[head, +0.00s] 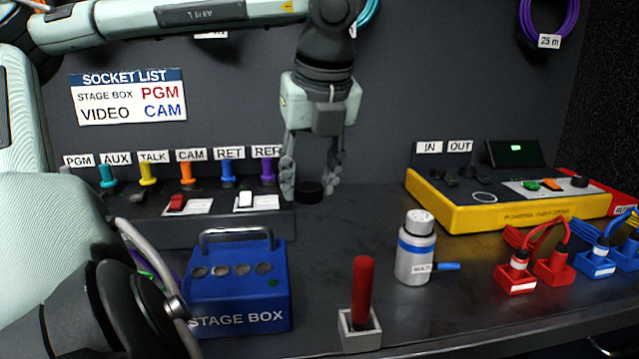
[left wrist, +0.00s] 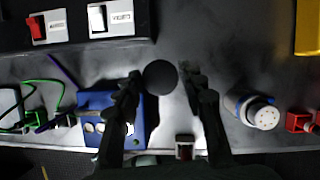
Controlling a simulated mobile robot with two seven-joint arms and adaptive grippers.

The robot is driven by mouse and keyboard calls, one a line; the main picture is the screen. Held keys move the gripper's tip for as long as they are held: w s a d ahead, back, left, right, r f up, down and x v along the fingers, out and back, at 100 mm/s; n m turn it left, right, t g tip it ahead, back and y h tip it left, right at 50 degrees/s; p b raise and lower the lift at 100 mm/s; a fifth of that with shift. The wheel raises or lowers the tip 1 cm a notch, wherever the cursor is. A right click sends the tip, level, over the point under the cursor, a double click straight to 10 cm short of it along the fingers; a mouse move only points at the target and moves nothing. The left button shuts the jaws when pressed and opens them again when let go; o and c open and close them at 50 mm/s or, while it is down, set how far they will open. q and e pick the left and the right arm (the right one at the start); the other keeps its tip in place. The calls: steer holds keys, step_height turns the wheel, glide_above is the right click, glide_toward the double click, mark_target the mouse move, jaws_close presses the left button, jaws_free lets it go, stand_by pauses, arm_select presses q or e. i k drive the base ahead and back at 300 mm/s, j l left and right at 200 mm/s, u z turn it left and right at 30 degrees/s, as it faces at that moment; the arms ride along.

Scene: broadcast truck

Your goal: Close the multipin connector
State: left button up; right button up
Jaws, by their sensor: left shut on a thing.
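The multipin connector (head: 415,260) is a grey cylinder with a blue band and a blue side lever, standing upright on the bench right of centre. Its top face with pin holes is uncovered, and it also shows in the left wrist view (left wrist: 258,112). My left gripper (head: 312,188) points down and is shut on a round black cap (head: 308,193). It holds the cap left of and behind the connector, apart from it. The cap shows as a dark disc at the fingertips in the left wrist view (left wrist: 160,76). My right gripper is not in view.
A blue stage box (head: 238,300) stands at front left, and a red-handled tool (head: 362,295) stands upright in a grey holder. A yellow panel (head: 490,210) lies behind the connector, and red plugs (head: 517,278) are to its right. Bench between cap and connector is clear.

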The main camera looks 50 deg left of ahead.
mark_target(414, 265)
steer(key=k+l, duration=0.2)
steer(key=l, duration=0.2)
steer(key=k+l, duration=0.45)
steer(key=l, duration=0.3)
